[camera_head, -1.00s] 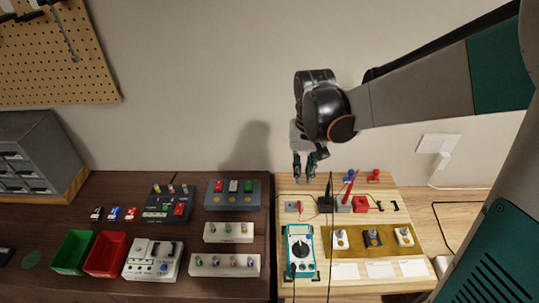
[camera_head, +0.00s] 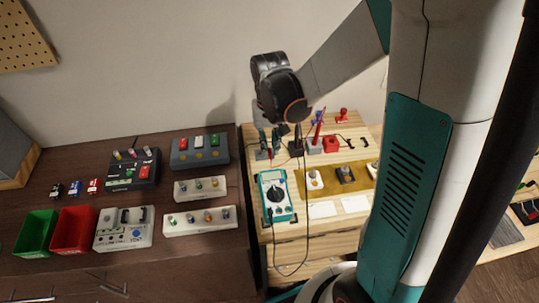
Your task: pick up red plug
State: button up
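My gripper (camera_head: 269,147) points down at the back left of the light wooden bench (camera_head: 262,229). Its two dark fingers look apart, with nothing clear between them. They cover most of a small grey block and the spot beside it, where a red lead end (camera_head: 284,160) partly shows. I cannot tell whether the fingers touch it. To the right are a red probe (camera_head: 319,128) standing in a grey holder (camera_head: 314,147), a red block (camera_head: 331,145) and a red knob-like piece (camera_head: 342,115). Which one is the red plug is unclear.
A teal multimeter (camera_head: 276,196) with a dark cable lies in front of my gripper. A black block (camera_head: 295,146) stands close right of the fingers. A mustard mat (camera_head: 330,189) holds parts. The dark bench left has green (camera_head: 37,231) and red bins (camera_head: 74,229).

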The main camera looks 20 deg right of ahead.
notch_tip(320, 180, down, 2)
jog(key=shift+f, duration=0.15)
grip_shut()
